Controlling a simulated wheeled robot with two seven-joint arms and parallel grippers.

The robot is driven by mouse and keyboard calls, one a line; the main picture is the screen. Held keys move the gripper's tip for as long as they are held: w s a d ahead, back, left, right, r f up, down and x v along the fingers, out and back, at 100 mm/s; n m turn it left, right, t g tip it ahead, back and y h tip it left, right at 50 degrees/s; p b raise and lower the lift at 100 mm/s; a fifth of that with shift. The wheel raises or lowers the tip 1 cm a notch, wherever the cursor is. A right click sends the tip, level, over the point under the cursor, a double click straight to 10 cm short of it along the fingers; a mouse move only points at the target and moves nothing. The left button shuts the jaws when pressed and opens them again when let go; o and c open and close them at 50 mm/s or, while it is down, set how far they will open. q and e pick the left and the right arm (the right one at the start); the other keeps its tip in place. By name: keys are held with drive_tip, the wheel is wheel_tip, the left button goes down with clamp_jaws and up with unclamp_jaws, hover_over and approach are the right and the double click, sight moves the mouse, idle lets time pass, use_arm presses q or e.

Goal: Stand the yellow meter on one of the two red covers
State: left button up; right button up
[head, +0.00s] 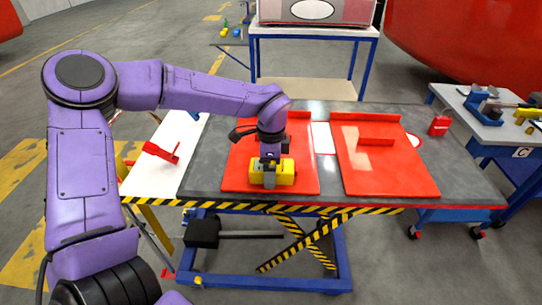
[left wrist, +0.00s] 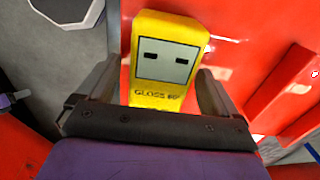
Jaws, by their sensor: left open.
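The yellow meter (head: 286,170) is at the left red cover (head: 238,165), near its front part, with my left gripper (head: 270,178) around it from above. In the left wrist view, the meter (left wrist: 186,30) shows a grey display and "GLOSS" lettering between the two fingers of my left gripper (left wrist: 155,88). The fingers are open, one on each side of it. Its underside is hidden, so I cannot tell how it meets the cover. The right red cover (head: 400,175) lies empty on the table. My right gripper is not in view.
Both covers lie on a grey lift table (head: 328,185) with a striped front edge. A red clamp-like tool (head: 162,152) lies on the white left part. A red object (head: 439,125) stands at the right edge. A side bench (head: 480,125) holds tools.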

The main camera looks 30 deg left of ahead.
use_arm(q)
wheel_tip(320, 180, up, 12)
drive_tip(key=b, duration=0.2)
drive_tip(key=shift+f, duration=0.15)
